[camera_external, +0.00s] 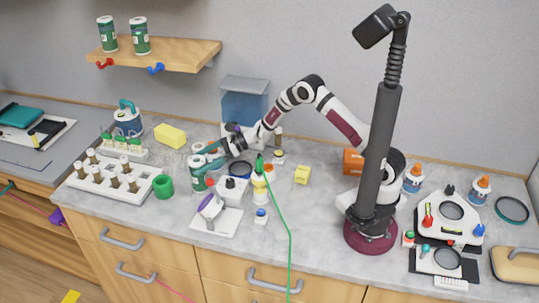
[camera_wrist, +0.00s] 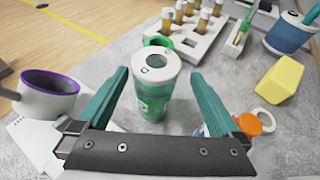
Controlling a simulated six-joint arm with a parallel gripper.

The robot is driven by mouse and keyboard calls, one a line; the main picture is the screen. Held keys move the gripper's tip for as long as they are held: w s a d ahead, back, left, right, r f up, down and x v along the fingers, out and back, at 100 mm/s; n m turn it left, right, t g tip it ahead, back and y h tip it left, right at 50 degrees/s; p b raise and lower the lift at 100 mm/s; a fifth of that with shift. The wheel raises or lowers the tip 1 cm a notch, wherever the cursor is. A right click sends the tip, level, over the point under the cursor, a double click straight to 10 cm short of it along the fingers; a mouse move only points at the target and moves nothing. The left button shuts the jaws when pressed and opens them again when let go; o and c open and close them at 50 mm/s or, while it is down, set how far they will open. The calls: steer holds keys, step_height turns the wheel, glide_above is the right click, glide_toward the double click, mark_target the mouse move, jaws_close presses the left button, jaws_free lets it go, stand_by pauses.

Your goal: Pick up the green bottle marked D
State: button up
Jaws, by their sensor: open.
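A green bottle with a white lid (camera_wrist: 156,68) stands upright in the wrist view, between my two teal fingers as seen from above. My gripper (camera_wrist: 160,78) is open, with a finger on each side of the bottle and visible gaps. In the external view my gripper (camera_external: 203,157) reaches left just above the bottle, partly hiding it.
A green cup (camera_external: 163,187) stands left of the bottle, near a white rack (camera_external: 108,182) of brown-filled vials. A purple-rimmed cup (camera_wrist: 48,93) is at left in the wrist view; an orange-capped item (camera_wrist: 250,124) is by the right finger. Two similar green containers (camera_external: 140,37) are on the shelf.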

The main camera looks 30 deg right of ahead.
mark_target(190, 167)
steer(key=x, duration=0.5)
steer(key=shift+s+a+r, duration=0.2)
steer(key=shift+a, duration=0.15)
jaws_close()
